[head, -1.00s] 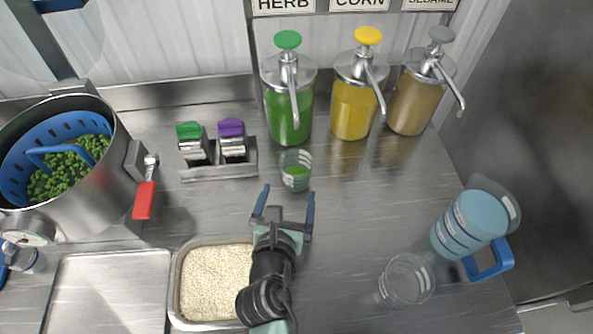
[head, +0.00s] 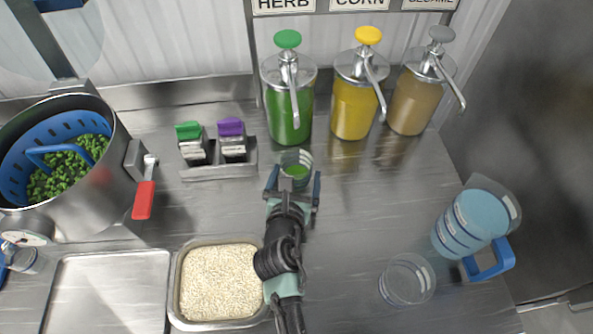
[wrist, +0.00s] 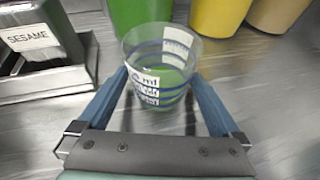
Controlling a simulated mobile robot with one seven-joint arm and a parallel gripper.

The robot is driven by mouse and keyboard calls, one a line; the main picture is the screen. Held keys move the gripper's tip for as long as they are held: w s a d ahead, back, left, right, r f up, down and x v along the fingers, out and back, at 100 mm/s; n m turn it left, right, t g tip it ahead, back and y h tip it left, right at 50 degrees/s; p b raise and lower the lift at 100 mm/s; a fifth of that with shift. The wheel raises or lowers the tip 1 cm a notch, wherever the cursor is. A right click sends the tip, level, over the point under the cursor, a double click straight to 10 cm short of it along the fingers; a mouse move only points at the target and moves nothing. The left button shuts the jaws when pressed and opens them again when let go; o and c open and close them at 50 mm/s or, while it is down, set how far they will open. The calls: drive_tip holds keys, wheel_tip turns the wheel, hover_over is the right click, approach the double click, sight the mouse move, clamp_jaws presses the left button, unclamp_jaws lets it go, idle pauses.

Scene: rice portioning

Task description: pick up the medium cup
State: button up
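A small clear cup with blue lines, white label patches and green contents (head: 295,160) stands upright on the metal counter, in front of the green pump dispenser. It also shows in the wrist view (wrist: 160,62). My gripper (head: 293,178) is open, with its blue fingers on either side of the cup's near part. In the wrist view my gripper (wrist: 162,85) has a finger to the left and a finger to the right of the cup, with a gap visible near the fingertips. An empty clear cup (head: 407,281) stands at the front right.
Herb (head: 289,105), corn (head: 354,105) and sesame (head: 412,100) pump dispensers stand behind the cup. A small holder (head: 218,171) is to its left. A rice pan (head: 176,290), a pot of peas (head: 95,185) and a blue pitcher (head: 468,225) stand around.

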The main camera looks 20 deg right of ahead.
drive_tip(key=c, duration=1.5)
drive_tip(key=shift+r, duration=0.1)
